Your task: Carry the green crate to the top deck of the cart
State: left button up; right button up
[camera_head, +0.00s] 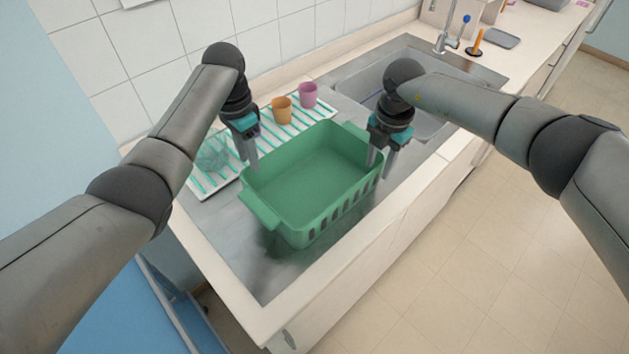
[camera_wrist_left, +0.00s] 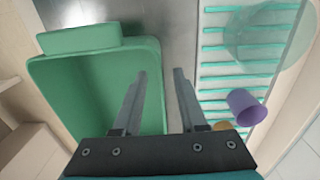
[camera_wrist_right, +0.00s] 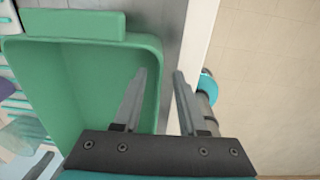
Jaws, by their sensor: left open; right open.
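The green crate (camera_head: 300,185) is empty and stands on the steel counter beside the sink. My left gripper (camera_head: 250,163) is open at the crate's left wall. In the left wrist view one finger is over the crate (camera_wrist_left: 90,90) and the other is outside it; the left gripper (camera_wrist_left: 162,75) holds nothing. My right gripper (camera_head: 379,160) is open at the crate's right wall. In the right wrist view its fingers (camera_wrist_right: 160,75) lie on either side of the wall of the crate (camera_wrist_right: 80,75). I cannot tell whether any finger touches it. The cart is not clearly identifiable.
A striped drying rack (camera_head: 262,137) behind the crate holds an orange cup (camera_head: 282,110), a purple cup (camera_head: 308,95) and a clear glass vessel (camera_head: 212,155). The sink (camera_head: 365,82) lies beyond. A blue tray-like surface (camera_head: 180,310) is low at left. Floor at right is free.

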pick_arm(q)
send_over(258, 191)
jog(key=shift+w+a+f, duration=0.1)
jog(key=shift+f, duration=1.55)
jog(key=shift+w+a+f, duration=0.1)
jog(key=shift+f, duration=1.55)
pick_arm(e)
jog(key=shift+w+f, duration=0.1)
jog(key=shift+f, duration=3.2)
pick_arm(q)
grip_shut()
pick_arm(e)
grip_shut()
